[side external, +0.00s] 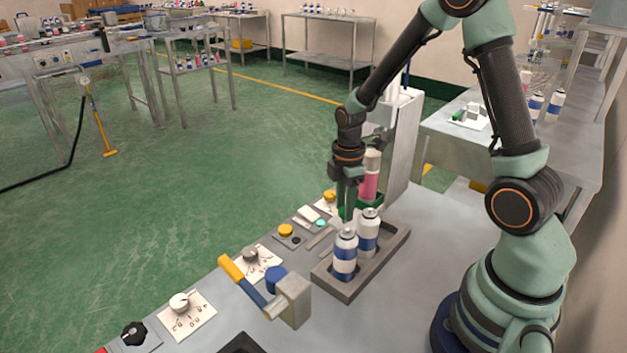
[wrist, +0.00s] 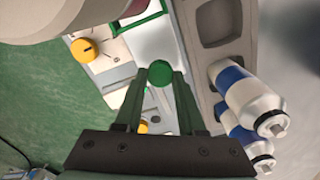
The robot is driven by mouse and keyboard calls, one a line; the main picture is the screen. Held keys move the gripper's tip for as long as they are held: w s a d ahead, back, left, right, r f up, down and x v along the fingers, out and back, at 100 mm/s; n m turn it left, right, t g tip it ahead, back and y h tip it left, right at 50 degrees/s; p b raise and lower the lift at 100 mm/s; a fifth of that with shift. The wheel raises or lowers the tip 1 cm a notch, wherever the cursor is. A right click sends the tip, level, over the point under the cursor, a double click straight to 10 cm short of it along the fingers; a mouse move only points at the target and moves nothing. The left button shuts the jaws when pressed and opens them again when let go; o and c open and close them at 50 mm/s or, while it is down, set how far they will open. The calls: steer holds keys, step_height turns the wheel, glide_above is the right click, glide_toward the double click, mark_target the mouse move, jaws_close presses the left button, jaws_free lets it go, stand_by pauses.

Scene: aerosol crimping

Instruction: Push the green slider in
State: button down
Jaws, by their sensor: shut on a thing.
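The green slider's round knob (wrist: 160,73) sits between my gripper's fingertips (wrist: 161,80) in the wrist view. The fingers are shut on it. Part of a green frame (wrist: 142,22) shows beyond, at the top of the wrist view. In the side view my gripper (side external: 348,212) points down just behind the two cans. Green parts of the slider (side external: 345,212) show at the fingertips, below a pink can (side external: 370,183). The fingers partly hide the slider there, and I cannot tell how far in it is.
Two blue-and-white cans (side external: 345,257) (side external: 368,236) stand in a grey tray (side external: 347,294), close beside my gripper. Yellow buttons (side external: 330,196) (side external: 286,230) are on the panel. A yellow-and-blue lever (side external: 243,280) and dials (side external: 179,303) are nearer. A tall grey machine column (side external: 404,140) stands behind.

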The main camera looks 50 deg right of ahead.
steer(key=shift+d, duration=0.25)
steer(key=c, duration=0.5)
jaws_free()
steer(key=shift+r, duration=0.15)
step_height(320, 180, up, 12)
